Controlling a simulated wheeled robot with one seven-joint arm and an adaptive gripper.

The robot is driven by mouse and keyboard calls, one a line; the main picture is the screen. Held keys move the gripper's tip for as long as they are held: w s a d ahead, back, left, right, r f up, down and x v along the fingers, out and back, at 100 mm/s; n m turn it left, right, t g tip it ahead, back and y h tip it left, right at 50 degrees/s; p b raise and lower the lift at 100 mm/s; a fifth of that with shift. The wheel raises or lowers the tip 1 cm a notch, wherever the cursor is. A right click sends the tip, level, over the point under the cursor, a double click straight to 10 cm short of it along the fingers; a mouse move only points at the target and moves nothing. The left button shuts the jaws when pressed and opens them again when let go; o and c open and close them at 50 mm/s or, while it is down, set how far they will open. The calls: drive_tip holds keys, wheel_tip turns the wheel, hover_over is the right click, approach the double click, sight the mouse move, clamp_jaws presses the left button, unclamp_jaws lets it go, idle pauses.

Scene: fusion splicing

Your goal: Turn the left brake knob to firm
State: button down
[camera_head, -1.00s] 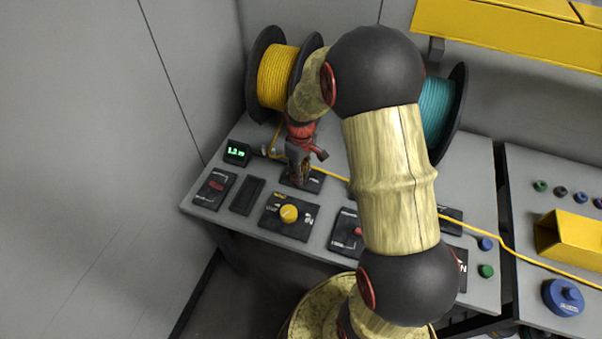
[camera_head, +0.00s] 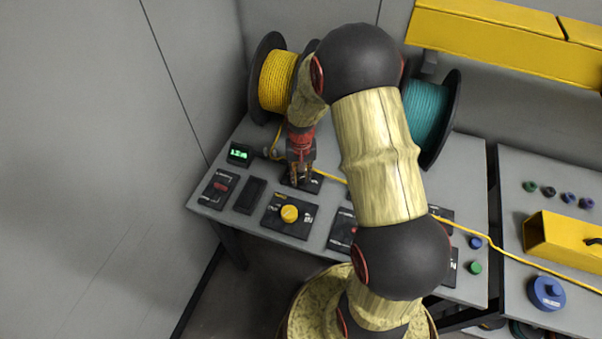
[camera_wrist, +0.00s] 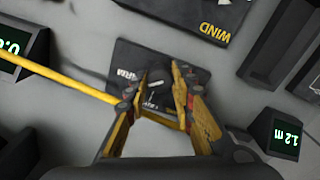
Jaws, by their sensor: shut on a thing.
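The left brake knob (camera_wrist: 158,88) is a small black knob with a white pointer mark, on a dark plate (camera_wrist: 128,54) with white lettering. In the wrist view my gripper (camera_wrist: 164,82) has its two yellow-and-black fingers closed on both sides of the knob. The fingers hide part of the knob and some lettering; I cannot tell exactly which label the mark meets. In the head view my gripper (camera_head: 299,176) points down over the dark plate (camera_head: 315,187) in front of the yellow spool (camera_head: 277,80), and hides the knob.
A yellow knob (camera_head: 289,213) on the WIND plate stands nearer the front. A green-lit display (camera_head: 239,153) is left of my gripper. A yellow cable (camera_wrist: 60,77) passes close by the plate. A teal spool (camera_head: 428,113) stands behind my arm.

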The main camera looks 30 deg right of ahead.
sight(301, 177)
drive_tip(key=shift+m, duration=0.7)
drive_tip(key=shift+p, duration=0.35)
drive_tip(key=c, duration=1.6)
unclamp_jaws()
drive_tip(key=shift+o, duration=0.5)
wheel_tip(301, 177, up, 12)
